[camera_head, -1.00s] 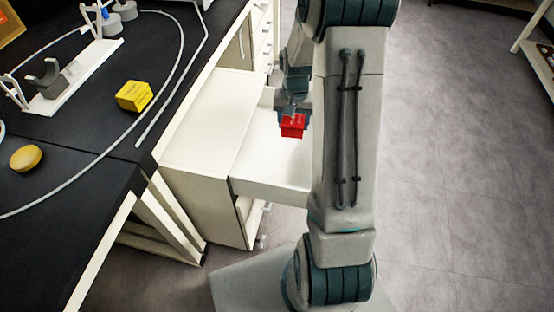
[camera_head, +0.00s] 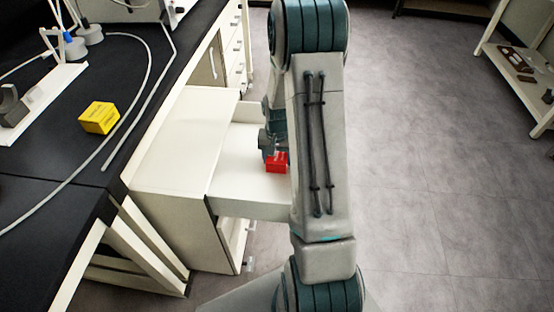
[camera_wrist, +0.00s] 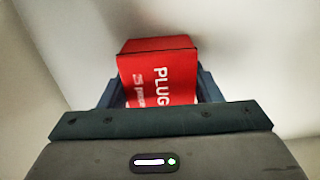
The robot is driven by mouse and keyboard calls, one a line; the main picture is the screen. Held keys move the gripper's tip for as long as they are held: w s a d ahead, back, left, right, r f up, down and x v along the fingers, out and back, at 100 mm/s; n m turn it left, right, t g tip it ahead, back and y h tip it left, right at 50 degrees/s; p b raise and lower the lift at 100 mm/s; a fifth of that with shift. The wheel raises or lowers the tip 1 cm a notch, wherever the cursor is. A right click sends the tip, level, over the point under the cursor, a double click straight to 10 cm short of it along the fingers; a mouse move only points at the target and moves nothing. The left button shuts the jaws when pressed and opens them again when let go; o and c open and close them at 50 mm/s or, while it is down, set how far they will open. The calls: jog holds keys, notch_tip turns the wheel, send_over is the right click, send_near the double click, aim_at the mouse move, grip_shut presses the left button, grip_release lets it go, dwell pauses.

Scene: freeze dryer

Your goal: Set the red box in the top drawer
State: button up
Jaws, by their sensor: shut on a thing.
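The red box (camera_head: 277,163) is held at the end of my arm, over the open top drawer (camera_head: 245,180) of the white cabinet (camera_head: 165,165). In the wrist view the red box (camera_wrist: 158,75) shows white lettering and sits between the fingers of my gripper (camera_wrist: 158,92). My gripper is shut on it. The pale drawer floor shows behind the box. I cannot tell whether the box touches the floor. My arm hides the right part of the drawer.
A black bench (camera_head: 60,165) on the left carries a yellow box (camera_head: 99,117), a curved tube and white stands. Another drawer unit (camera_head: 236,60) stands behind the cabinet. Open floor (camera_head: 430,170) lies to the right, with a shelf (camera_head: 515,75) at the far right.

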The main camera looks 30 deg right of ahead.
aim_at(277, 155)
jog(key=shift+f, duration=0.2)
jog(key=shift+f, duration=0.15)
jog(key=o, duration=1)
notch_tip(277, 155, up, 12)
jog(key=p, duration=0.2)
jog(key=s+a+r+n, duration=0.2)
jog(key=s+a+r, duration=0.2)
jog(key=s, duration=0.2)
jog(key=s+a+r+n+t, duration=0.1)
jog(key=s+a+r+n, duration=0.1)
jog(key=s+a+r, duration=0.2)
jog(key=s+a+r+n, duration=0.2)
jog(key=s+a+r, duration=0.3)
jog(key=s, duration=0.4)
jog(key=shift+a+n+t, duration=0.25)
jog(key=shift+n+t, duration=0.05)
jog(key=shift+t, duration=0.1)
jog(key=shift+w, duration=0.1)
